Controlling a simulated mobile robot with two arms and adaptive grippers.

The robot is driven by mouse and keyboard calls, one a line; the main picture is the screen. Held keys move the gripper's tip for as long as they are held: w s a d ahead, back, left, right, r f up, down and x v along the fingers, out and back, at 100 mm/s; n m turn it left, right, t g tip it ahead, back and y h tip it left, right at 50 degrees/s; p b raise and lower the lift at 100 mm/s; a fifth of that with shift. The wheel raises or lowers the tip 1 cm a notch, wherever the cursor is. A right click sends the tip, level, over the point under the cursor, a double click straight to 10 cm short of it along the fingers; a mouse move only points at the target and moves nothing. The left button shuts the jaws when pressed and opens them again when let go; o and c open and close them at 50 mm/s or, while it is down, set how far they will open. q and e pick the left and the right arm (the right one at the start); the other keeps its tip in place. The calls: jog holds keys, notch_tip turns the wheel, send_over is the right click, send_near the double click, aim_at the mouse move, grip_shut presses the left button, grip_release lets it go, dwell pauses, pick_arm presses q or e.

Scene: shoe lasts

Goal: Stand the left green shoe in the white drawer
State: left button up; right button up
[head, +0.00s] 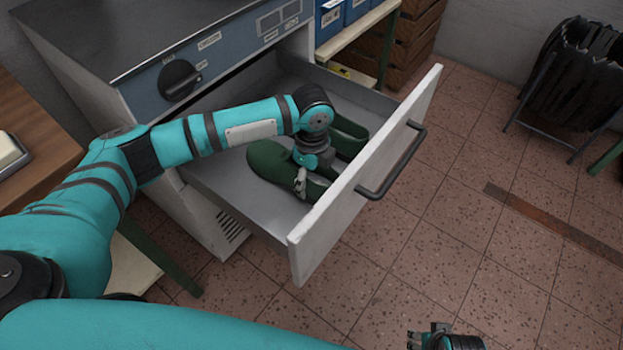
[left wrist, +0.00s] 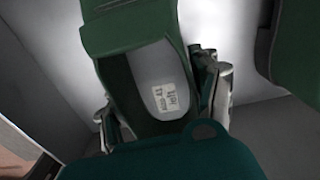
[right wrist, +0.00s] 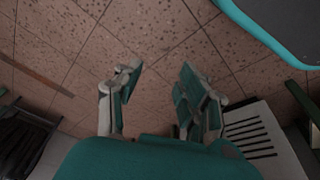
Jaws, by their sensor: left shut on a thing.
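The white drawer (head: 368,165) is pulled open from the cabinet, with a grey inside. Two green shoes are in it. My left gripper (left wrist: 165,105) is shut on that shoe, with a finger on each side. Whether its sole touches the drawer floor is hidden. The other green shoe (head: 345,135) stands beside it, partly behind my arm. My right gripper (right wrist: 155,95) is open and empty over the floor.
The drawer's front has a dark handle (head: 393,165). The cabinet's control panel has a black knob (head: 180,79). A shelf with blue boxes (head: 330,18) is behind the drawer. A dark rack (head: 575,80) stands at right. The tiled floor in front is clear.

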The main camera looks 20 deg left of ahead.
dwell(0.3)
pick_arm(q)
jog(key=o, duration=1.5)
pick_arm(e)
jog(key=shift+r, duration=0.1)
pick_arm(q)
notch_tip(320, 180, up, 12)
jog(key=p, duration=0.3)
pick_arm(e)
jog(key=s+f, duration=0.3)
jog(key=f, duration=0.6)
jog(key=shift+d+g, duration=0.15)
jog(key=shift+g, duration=0.15)
